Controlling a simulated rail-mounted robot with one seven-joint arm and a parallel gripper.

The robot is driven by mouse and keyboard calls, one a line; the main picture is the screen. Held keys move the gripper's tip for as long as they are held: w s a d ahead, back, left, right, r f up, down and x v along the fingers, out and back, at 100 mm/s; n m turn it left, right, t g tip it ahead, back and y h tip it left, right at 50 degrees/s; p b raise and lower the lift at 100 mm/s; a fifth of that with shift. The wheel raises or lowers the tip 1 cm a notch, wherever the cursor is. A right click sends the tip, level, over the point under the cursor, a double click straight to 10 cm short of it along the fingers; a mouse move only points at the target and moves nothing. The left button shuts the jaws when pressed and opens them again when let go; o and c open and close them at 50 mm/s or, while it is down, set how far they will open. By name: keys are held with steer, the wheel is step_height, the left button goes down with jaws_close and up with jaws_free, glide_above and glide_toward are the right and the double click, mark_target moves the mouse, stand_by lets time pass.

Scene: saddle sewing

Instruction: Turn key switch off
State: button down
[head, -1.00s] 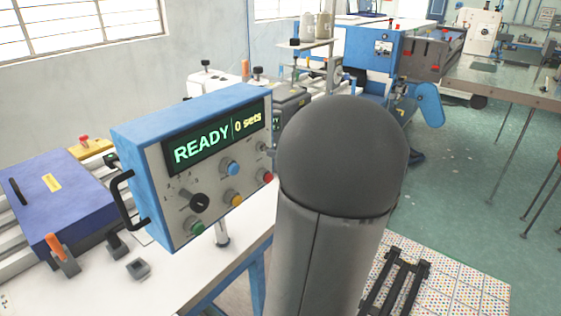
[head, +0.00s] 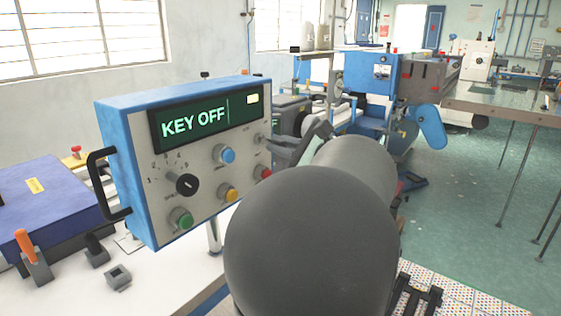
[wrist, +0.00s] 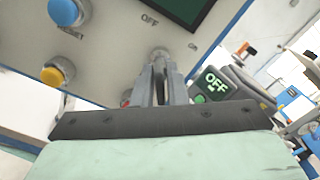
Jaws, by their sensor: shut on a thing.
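The blue control box (head: 125,180) stands at left centre in the head view, its display (head: 205,122) reading "KEY OFF". The key switch (wrist: 158,54) sits at the panel's edge near an "OFF" label in the wrist view. My gripper (wrist: 160,72) is shut on the key switch, its narrow fingers closed around it. In the head view my gripper (head: 272,148) reaches the panel's right edge, partly behind my dark arm. The fingers hide most of the key itself.
The panel also carries a black rotary knob (head: 187,185), a blue button (head: 224,154), a yellow button (head: 229,193), a green button (head: 181,219) and a red button (head: 262,173). A small device (wrist: 215,84) with a green "OFF" screen stands close right of my gripper.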

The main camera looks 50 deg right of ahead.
steer(key=shift+f+n+b, duration=0.15)
steer(key=shift+n+b, duration=0.75)
steer(key=shift+b, duration=0.1)
steer(key=c, duration=1.6)
jaws_free()
steer(key=shift+o, duration=0.2)
steer(key=s, duration=1.7)
steer(key=shift+s+a, duration=0.15)
steer(key=shift+s, duration=0.1)
